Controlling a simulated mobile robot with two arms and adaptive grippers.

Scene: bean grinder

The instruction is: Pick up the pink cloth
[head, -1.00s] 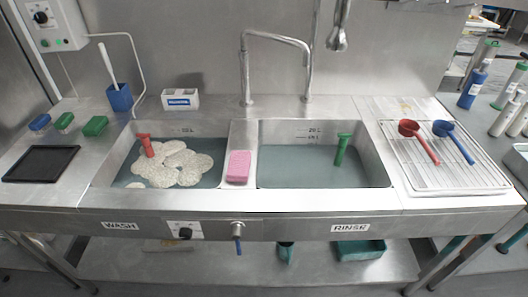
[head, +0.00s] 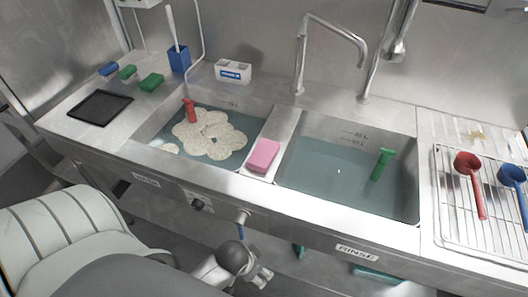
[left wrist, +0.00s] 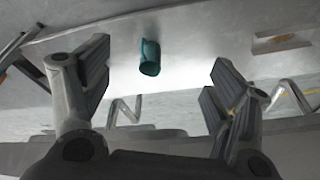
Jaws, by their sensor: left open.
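The pink cloth (head: 264,156) lies as a small folded block on the steel divider between the two sinks in the head view. My left gripper (head: 262,276) is at the bottom of the head view, in front of the counter and below its front edge, well apart from the cloth. In the left wrist view my left gripper (left wrist: 158,88) has its fingers spread wide with nothing between them. The cloth does not show in the left wrist view. My right gripper is in neither view.
The foamy wash sink (head: 165,130) is left of the divider; the rinse sink (head: 330,180) is right. A tap (head: 300,62) rises behind. A front valve (head: 242,216) juts out. Red (head: 470,175) and blue scoops (head: 515,180) lie right. A teal item (left wrist: 150,57) shows in the wrist view.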

